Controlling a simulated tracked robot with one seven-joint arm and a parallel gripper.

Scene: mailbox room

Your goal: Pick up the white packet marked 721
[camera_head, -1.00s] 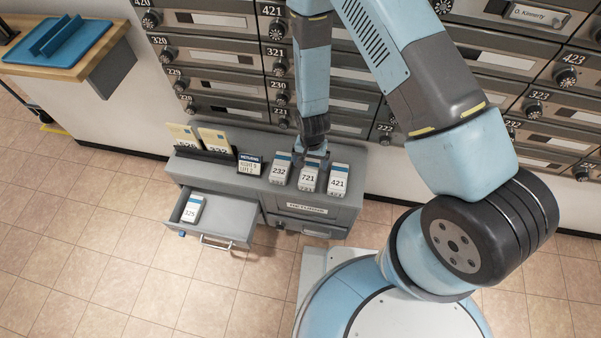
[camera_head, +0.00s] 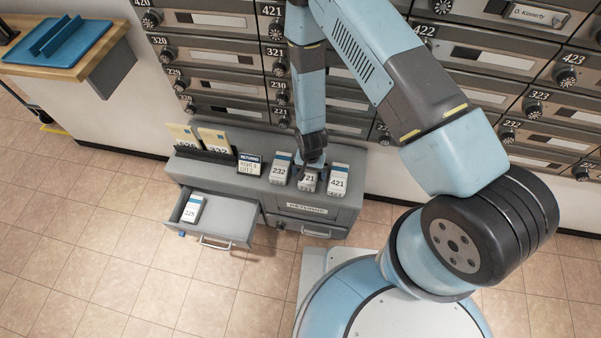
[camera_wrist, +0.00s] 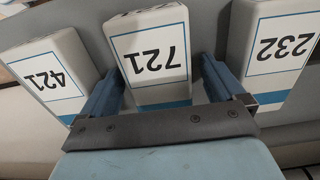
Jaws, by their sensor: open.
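The white packet marked 721 (camera_wrist: 150,55) stands between the 421 and 232 packets on the grey cabinet top. In the head view the 721 packet (camera_head: 308,183) is partly hidden by my gripper (camera_head: 312,170). In the wrist view my gripper (camera_wrist: 160,88) is open, with one blue finger on each side of the 721 packet. The fingers reach into the gaps beside the neighbouring packets. I cannot tell whether either finger touches a packet.
The 421 packet (camera_head: 338,181) and the 232 packet (camera_head: 281,170) stand close on either side. A small sign (camera_head: 250,163) and yellow cards (camera_head: 213,140) are further left. An open drawer (camera_head: 232,213) holds a packet marked 325 (camera_head: 193,209). Mailboxes (camera_head: 340,95) rise behind the cabinet.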

